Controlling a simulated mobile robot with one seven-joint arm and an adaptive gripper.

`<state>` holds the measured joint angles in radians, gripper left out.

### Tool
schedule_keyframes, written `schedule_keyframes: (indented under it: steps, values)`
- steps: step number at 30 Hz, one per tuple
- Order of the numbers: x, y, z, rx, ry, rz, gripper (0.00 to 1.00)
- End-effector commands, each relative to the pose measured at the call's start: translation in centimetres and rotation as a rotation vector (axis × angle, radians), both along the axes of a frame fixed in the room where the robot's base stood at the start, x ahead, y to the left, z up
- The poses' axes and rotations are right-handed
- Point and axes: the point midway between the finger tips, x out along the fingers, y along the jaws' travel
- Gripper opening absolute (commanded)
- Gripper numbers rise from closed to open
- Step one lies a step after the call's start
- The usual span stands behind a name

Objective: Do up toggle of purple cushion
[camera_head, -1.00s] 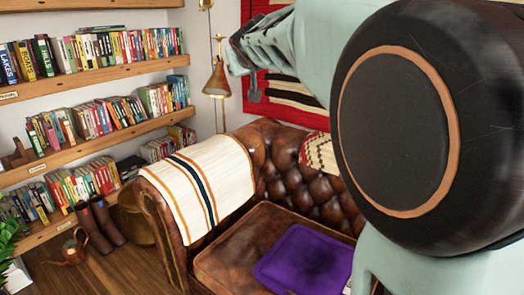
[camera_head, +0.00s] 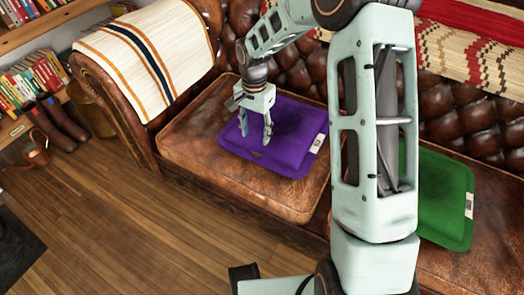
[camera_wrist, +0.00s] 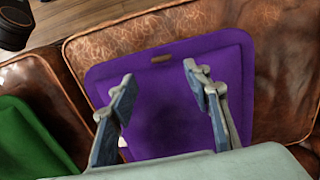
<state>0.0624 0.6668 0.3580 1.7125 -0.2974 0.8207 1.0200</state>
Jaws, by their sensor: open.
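The purple cushion (camera_head: 290,130) lies flat on the left seat of the brown leather sofa. It has a white label (camera_head: 317,143) at its right edge in the head view. A small brown toggle (camera_wrist: 162,58) lies near one edge of the cushion in the wrist view; I cannot tell whether it is done up. It shows as a small brown mark near the front edge in the head view (camera_head: 257,155). My gripper (camera_head: 258,138) is open and empty, pointing down above the cushion. In the wrist view its two fingers (camera_wrist: 158,76) are spread apart, with the toggle beyond them.
A green cushion (camera_head: 440,198) lies on the sofa seat (camera_head: 190,150) to the right, partly behind my arm. A striped blanket (camera_head: 130,65) covers the left armrest. Bookshelves (camera_head: 50,12) and boots (camera_head: 52,128) stand at the left. The wooden floor (camera_head: 110,210) in front is clear.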

Motion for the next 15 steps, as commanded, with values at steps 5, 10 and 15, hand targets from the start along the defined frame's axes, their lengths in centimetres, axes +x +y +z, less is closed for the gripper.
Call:
schedule_keyframes:
  steps: [5, 10, 15]
  values:
    - [0.0, 0.0, -3.5, 0.0, 0.001, 0.002, 0.45]
    - [0.0, 0.0, -6.7, -0.001, -0.001, 0.003, 0.45]
    - [0.1, 0.0, -8.9, -0.001, -0.003, 0.004, 0.45]
